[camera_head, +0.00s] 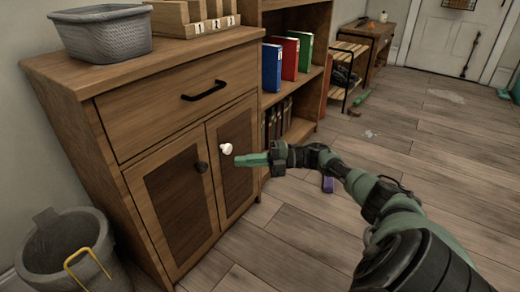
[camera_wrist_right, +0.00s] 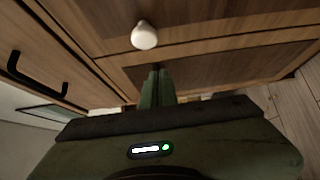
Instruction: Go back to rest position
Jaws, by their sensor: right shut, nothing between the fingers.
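My right gripper (camera_head: 243,159) reaches in from the lower right in the head view, in front of the right door of a wooden cabinet (camera_head: 226,65). Its green fingers are together with nothing between them. In the right wrist view the shut fingers (camera_wrist_right: 158,88) point at the cabinet door, close to a white round knob (camera_wrist_right: 145,35). The same white knob shows in the head view (camera_head: 226,148), just left of the fingertips; I cannot tell whether they touch. Both cabinet doors look shut. My left gripper is not in view.
A grey basket (camera_head: 100,38) and a numbered wooden organizer (camera_head: 197,26) stand on the cabinet. A bin (camera_head: 65,250) is at lower left. A shelf with coloured binders (camera_head: 289,57) stands beyond the cabinet. A purple object (camera_head: 328,184) lies on the floor, which is largely open to the right.

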